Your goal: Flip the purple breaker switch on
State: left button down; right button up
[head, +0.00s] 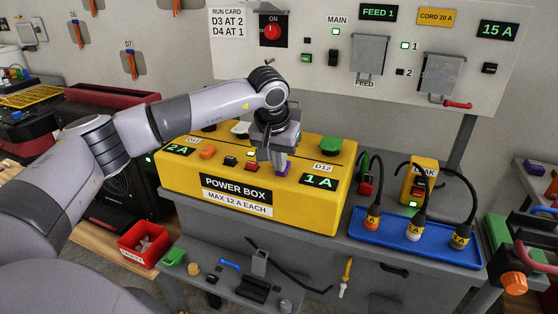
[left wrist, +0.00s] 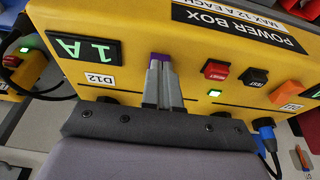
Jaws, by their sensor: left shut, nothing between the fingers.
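The purple breaker switch (head: 284,167) is on top of the yellow power box (head: 300,213), close to the label D12 and the green 1 A display. My left gripper (head: 273,165) is over the box, pointing down right at the purple switch. In the left wrist view my left gripper (left wrist: 160,75) is shut and empty, and its fingertips cover most of the purple switch (left wrist: 160,57). They look to be at or against it, but contact and the switch's position are hard to tell. My right gripper is not in view.
A blue tray (head: 390,244) with plugged cables stands at the right. A wall panel (head: 310,75) rises behind. A red bin (head: 144,242) stands at the lower left.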

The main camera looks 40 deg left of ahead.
pick_arm(q)
jog(key=shift+w+r+p, duration=0.35)
jog(key=shift+w, duration=0.05)
jog(key=shift+w+a, duration=0.15)
jog(key=shift+w, duration=0.15)
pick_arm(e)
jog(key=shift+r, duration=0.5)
